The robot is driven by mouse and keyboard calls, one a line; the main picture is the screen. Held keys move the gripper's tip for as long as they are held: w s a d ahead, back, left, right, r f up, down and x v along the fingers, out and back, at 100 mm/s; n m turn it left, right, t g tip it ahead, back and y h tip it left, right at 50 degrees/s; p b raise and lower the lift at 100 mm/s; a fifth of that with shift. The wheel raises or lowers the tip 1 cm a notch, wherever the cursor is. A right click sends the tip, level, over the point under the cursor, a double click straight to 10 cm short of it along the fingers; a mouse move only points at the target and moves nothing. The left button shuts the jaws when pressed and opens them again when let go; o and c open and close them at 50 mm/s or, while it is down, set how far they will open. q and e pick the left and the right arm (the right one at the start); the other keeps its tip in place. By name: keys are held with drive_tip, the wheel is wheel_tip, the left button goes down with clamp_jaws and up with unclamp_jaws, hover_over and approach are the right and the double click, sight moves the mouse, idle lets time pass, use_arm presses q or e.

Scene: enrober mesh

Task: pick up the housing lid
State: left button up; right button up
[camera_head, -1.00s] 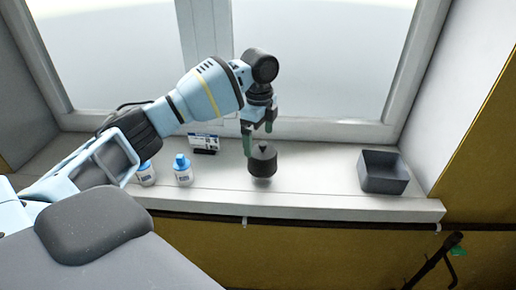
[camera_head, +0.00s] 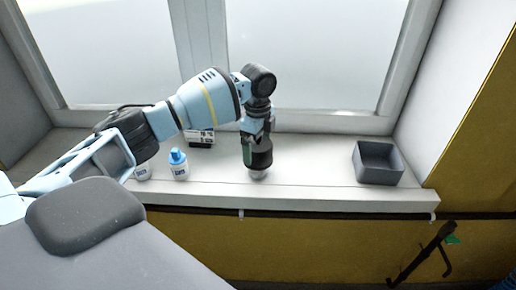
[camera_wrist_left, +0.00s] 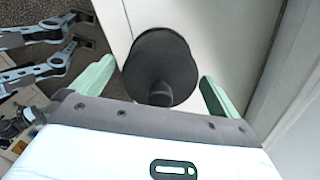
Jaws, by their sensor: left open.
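The housing lid (camera_head: 262,160) is a dark round cap with a knob on top, standing on a small light base (camera_head: 258,175) on the windowsill. In the left wrist view the lid (camera_wrist_left: 165,52) is a dark disc with its knob towards me. My left gripper (camera_head: 258,150) is directly over the lid, pointing down. In the left wrist view its green fingers are open on either side of the lid, with gaps visible. The head view partly hides the lid behind the gripper. My right gripper is not in view.
A grey open box (camera_head: 378,178) stands to the right on the sill (camera_head: 310,180). A blue-capped bottle (camera_head: 179,165), a second bottle (camera_head: 143,173) and a small card in a black holder (camera_head: 201,140) stand to the left. The sill between lid and box is clear.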

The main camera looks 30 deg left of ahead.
use_arm(q)
wheel_tip(320, 180, down, 2)
drive_tip(key=shift+f, duration=0.1)
drive_tip(key=c, duration=1)
wheel_tip(320, 180, up, 10)
drive_tip(key=shift+r, duration=0.1)
